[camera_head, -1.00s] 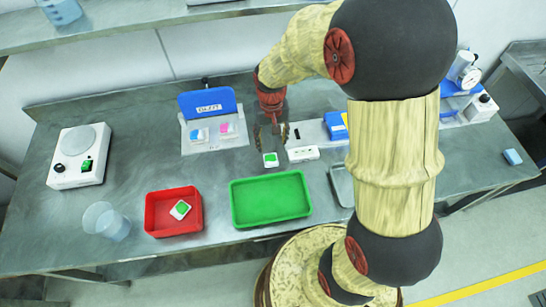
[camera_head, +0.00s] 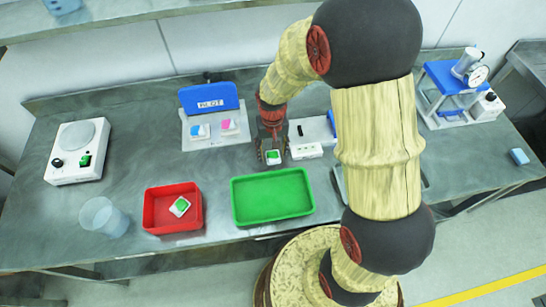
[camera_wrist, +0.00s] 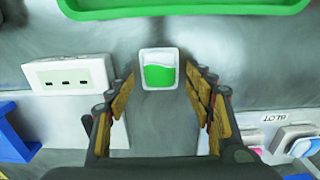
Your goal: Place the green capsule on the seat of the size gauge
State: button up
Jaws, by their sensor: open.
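A green capsule, a small rounded white piece with a green face, lies on the metal bench in the head view (camera_head: 273,157). In the wrist view the capsule (camera_wrist: 158,69) shows between my fingers, near their tips. My gripper (camera_head: 273,151) is open and low over the bench, its fingers on either side of the capsule with a gap on both sides. A second white-and-green piece (camera_head: 180,206) lies tilted in the red tray. A blue stand with a round dial (camera_head: 478,75), which looks like the size gauge, is at the right; its seat cannot be made out.
A green tray (camera_head: 236,205) and the red tray (camera_head: 148,215) stand along the front edge. A white slotted block (camera_head: 307,151) is close right of my gripper. A blue-backed holder (camera_head: 209,98) with pink and blue pieces is left. My arm hides part of the bench.

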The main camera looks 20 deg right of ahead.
jog(key=shift+c, duration=1.1)
jog(key=c, duration=0.7)
jog(key=shift+r, duration=0.1)
jog(key=shift+c, duration=0.3)
